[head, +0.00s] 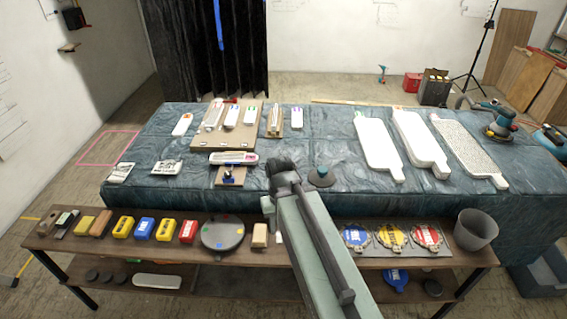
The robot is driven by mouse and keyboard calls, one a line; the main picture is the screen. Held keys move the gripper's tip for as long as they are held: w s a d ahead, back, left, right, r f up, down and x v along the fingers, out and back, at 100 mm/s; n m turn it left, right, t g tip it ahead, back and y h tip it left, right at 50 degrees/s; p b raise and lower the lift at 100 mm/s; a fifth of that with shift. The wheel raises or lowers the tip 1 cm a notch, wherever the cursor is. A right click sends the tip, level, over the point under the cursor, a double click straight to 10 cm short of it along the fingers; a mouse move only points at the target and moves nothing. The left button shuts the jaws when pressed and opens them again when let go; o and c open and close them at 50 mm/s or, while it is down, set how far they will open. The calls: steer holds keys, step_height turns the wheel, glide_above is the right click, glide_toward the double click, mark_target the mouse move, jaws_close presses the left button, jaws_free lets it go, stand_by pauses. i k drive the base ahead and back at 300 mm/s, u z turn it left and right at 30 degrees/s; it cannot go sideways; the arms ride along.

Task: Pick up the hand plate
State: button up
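I cannot tell for certain which piece is the hand plate. Two small white plates with dark marks, a left one (119,172) and a right one (167,167), lie at the left front of the cloth-covered table (330,140). Other white pieces lie on and around a brown board (208,139) behind them. Their markings are too small to read. My gripper (284,173) is above the table's front edge near the middle, apart from the two small plates. Its fingers are not clear, and my arm hides part of the table and shelf.
Large white paddle-shaped boards (378,150) lie at the right of the table, with power tools (499,124) beyond. A wooden shelf bench (270,262) in front holds coloured blocks, a grey disc (223,233) and a grey bucket (474,229). A dark puck (321,178) sits right of my gripper.

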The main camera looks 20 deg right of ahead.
mark_target(320, 177)
steer(key=u, duration=0.5)
steer(key=i, duration=1.2)
steer(key=u, duration=0.1)
